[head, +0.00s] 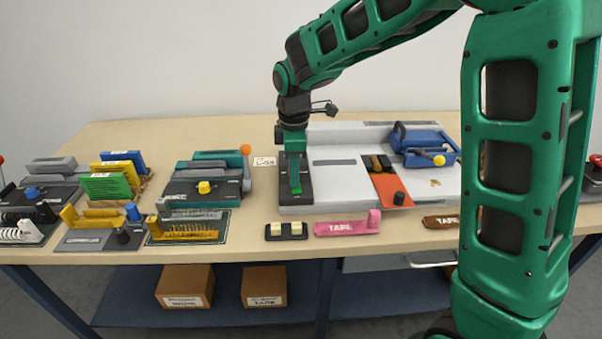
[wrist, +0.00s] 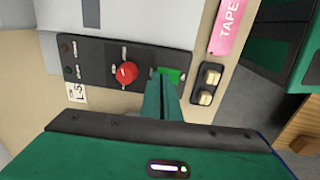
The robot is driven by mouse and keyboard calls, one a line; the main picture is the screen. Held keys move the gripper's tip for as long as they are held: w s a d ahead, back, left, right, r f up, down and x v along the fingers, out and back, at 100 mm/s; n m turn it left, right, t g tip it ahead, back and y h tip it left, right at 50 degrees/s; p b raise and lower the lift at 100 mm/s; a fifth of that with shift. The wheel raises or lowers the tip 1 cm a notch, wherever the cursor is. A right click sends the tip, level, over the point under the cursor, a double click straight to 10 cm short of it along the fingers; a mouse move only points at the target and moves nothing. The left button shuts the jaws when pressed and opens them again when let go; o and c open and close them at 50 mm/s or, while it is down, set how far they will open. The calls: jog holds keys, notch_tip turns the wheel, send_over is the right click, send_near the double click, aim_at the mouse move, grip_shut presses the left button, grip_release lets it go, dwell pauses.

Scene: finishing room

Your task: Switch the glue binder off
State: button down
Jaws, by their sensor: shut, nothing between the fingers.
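A large white and grey machine (head: 330,176), which I take to be the glue binder, stands on the table with a black control panel (head: 306,193) at its left. In the wrist view the panel (wrist: 100,60) carries a red knob (wrist: 126,72) and a bright green square button (wrist: 171,75). My gripper (head: 295,190) is over the panel, pointing down. In the wrist view its shut, empty fingers (wrist: 156,88) are beside the green button and partly cover it. I cannot tell whether they touch it.
A pink tape holder (head: 346,226) and a black block with two cream switches (head: 286,231) lie at the table's front edge. A teal and black machine (head: 205,188) stands left, a blue device (head: 428,146) on the right. A small label card (head: 264,161) is beside the panel.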

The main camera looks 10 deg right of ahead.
aim_at(295, 189)
jog(key=shift+s+d+f, duration=0.2)
jog(key=shift+s+f, duration=0.15)
jog(key=shift+f, duration=0.15)
jog(key=shift+s+a, duration=0.2)
jog(key=shift+s, duration=0.5)
notch_tip(295, 189, up, 15)
jog(key=shift+w, duration=0.15)
jog(key=shift+a+f, duration=0.1)
